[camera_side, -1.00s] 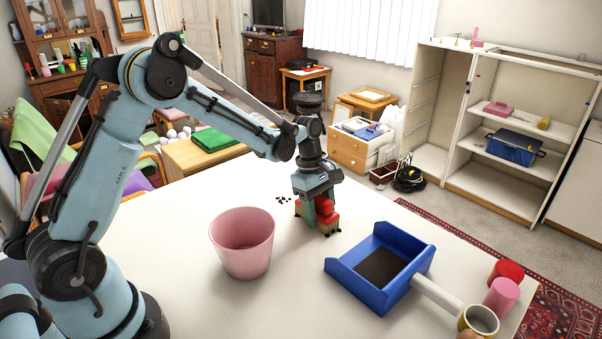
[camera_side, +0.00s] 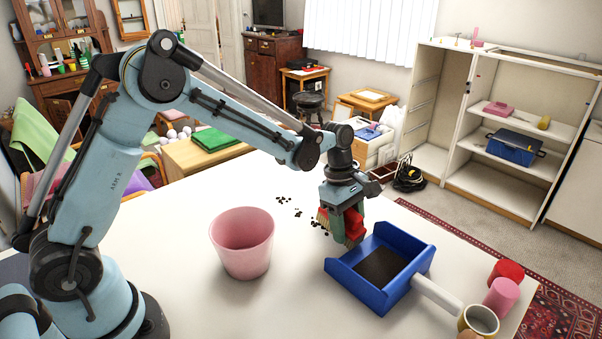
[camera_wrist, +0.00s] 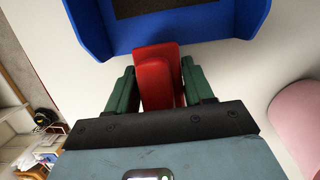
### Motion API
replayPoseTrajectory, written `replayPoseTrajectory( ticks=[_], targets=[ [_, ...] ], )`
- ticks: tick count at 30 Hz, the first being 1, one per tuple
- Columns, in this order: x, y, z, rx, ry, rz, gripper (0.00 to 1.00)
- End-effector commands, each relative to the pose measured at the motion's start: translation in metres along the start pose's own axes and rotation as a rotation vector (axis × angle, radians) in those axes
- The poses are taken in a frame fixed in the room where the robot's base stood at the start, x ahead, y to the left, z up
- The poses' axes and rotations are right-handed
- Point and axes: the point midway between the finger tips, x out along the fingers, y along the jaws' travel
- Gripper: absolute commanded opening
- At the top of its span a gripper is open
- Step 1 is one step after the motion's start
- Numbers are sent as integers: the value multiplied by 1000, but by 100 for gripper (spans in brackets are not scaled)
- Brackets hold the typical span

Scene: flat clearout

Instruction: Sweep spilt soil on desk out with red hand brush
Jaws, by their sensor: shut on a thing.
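My gripper (camera_side: 346,228) is shut on the red hand brush (camera_side: 357,222), just behind the blue dustpan (camera_side: 375,297). In the wrist view the red brush (camera_wrist: 156,77) sits between my green fingers, close to the edge of the blue dustpan (camera_wrist: 95,35). The brush is tilted, its pale bristles (camera_side: 322,215) facing left. Spilt soil (camera_side: 283,199) lies as scattered dark crumbs on the white desk, left of the brush. A dark patch (camera_side: 380,266) covers the dustpan's floor. Whether the brush touches the desk or pan is unclear.
A pink pot (camera_side: 242,250) stands left of the dustpan. The dustpan's white handle (camera_side: 437,294) points towards a mug (camera_side: 478,320), a pink cup (camera_side: 501,297) and a red one (camera_side: 507,271) at the right edge. The white desk (camera_side: 290,300) is clear in front.

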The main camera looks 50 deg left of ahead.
Motion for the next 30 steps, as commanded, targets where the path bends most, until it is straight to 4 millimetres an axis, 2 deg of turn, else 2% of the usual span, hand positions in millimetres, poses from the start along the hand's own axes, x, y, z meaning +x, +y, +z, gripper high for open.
replayPoseTrajectory(
  ticks=[18,24,30],
  targets=[
    [-55,1,10,-1,5,0,3],
    [-64,1,12,-1,6,0,3],
    [-66,1,12,-1,6,0,3]
  ],
)
